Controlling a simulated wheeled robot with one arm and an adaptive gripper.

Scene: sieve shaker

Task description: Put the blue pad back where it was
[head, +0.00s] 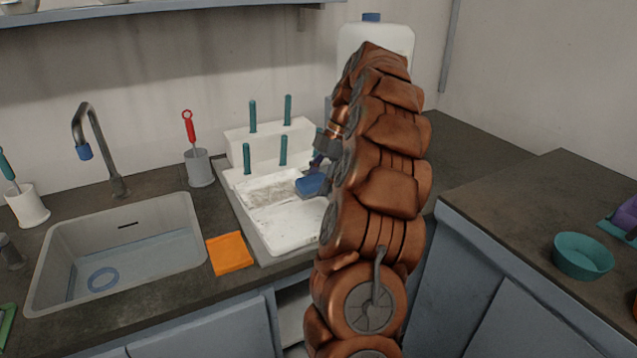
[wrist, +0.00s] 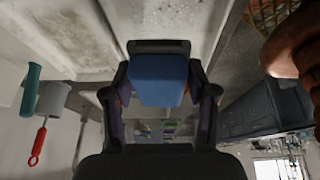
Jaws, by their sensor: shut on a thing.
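The blue pad (head: 309,186) is held in my gripper (head: 318,170) over the white drying rack tray (head: 282,240). In the wrist view the blue pad (wrist: 158,80) sits between both fingers of my gripper (wrist: 160,95). I cannot tell whether the pad touches the tray surface. The tray's floor has grey smudges on its left part. My arm hides the tray's right side in the head view.
Teal pegs (head: 283,150) stand up from the rack. An orange cloth (head: 229,253) lies between the sink (head: 60,245) and the tray. A grey cup (head: 199,168) with a red-handled brush (head: 189,128) stands left of the rack. A teal bowl (head: 582,258) sits on the right counter.

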